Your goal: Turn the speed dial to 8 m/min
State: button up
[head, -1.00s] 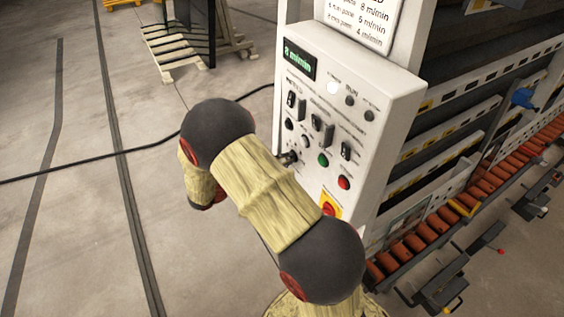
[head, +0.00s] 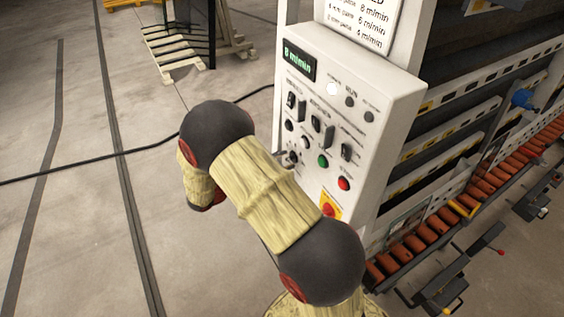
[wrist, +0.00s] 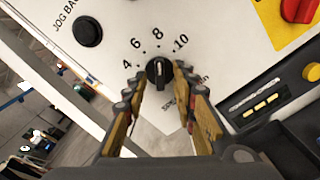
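The speed dial (wrist: 159,72) is a small black round knob on the white panel, in the upper middle of the wrist view. Its pale pointer mark is upright and faces the printed 8, between 6 and 10. My gripper (wrist: 158,78) has one fingertip on each side of the dial. The fingers look parted, with narrow gaps beside the knob; contact is hard to make out. In the head view, the green display (head: 299,60) appears to read 8 m/min. My arm hides most of the gripper and the dial area there.
The control box (head: 392,100) also carries black switches, a green button (head: 323,161), a red button (head: 344,184) and a red-on-yellow stop knob (head: 329,208). In the wrist view, a black jog button (wrist: 88,31) is left of the dial. Orange rollers (head: 432,227) lie right of the box.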

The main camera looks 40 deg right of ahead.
jog(key=v, duration=1.1)
jog(key=shift+w+a, duration=0.2)
jog(key=shift+a, duration=0.15)
